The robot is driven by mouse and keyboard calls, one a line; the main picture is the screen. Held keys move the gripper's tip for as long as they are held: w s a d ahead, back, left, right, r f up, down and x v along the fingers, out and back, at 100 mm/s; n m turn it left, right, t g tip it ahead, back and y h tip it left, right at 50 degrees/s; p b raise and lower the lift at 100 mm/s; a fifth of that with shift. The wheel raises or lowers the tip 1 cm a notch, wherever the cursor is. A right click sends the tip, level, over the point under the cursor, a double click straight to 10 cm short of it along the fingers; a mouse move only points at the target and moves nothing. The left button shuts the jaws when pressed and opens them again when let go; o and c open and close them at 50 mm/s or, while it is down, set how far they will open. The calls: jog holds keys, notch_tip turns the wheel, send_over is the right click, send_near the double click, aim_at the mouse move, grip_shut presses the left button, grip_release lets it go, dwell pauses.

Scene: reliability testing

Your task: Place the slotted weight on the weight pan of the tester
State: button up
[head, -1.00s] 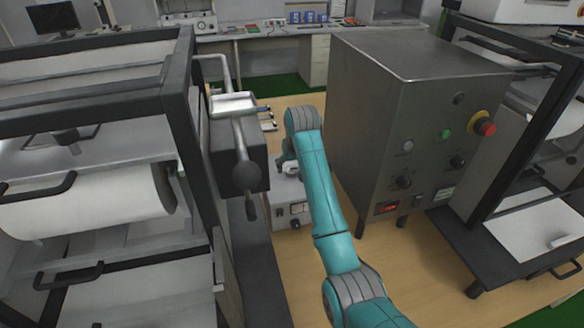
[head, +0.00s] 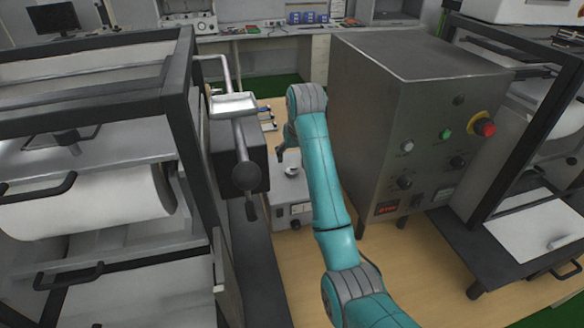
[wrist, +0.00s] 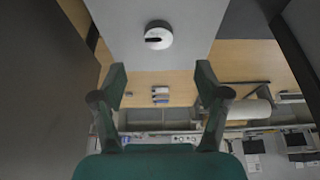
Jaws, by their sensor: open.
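The slotted weight (head: 291,171) is a small round silver disc lying on top of a light grey box (head: 298,212). In the wrist view the weight (wrist: 158,36) shows its dark slot, and it lies beyond my fingertips, apart from them. My gripper (wrist: 161,72) is open and empty, with its fingers spread. In the head view my gripper (head: 281,148) is partly hidden behind my arm, above and behind the weight. The weight pan (head: 233,105) is a shallow pale tray on the tester's lever at the left, and it looks empty.
A tall metal control cabinet (head: 400,120) stands close on the right of my arm. The black-framed tester (head: 190,100) fills the left. Small items lie on the wooden table behind the box.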

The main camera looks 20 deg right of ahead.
aim_at(291, 171)
jog(key=shift+x, duration=4.4)
jog(key=shift+d+r, duration=0.1)
grip_shut()
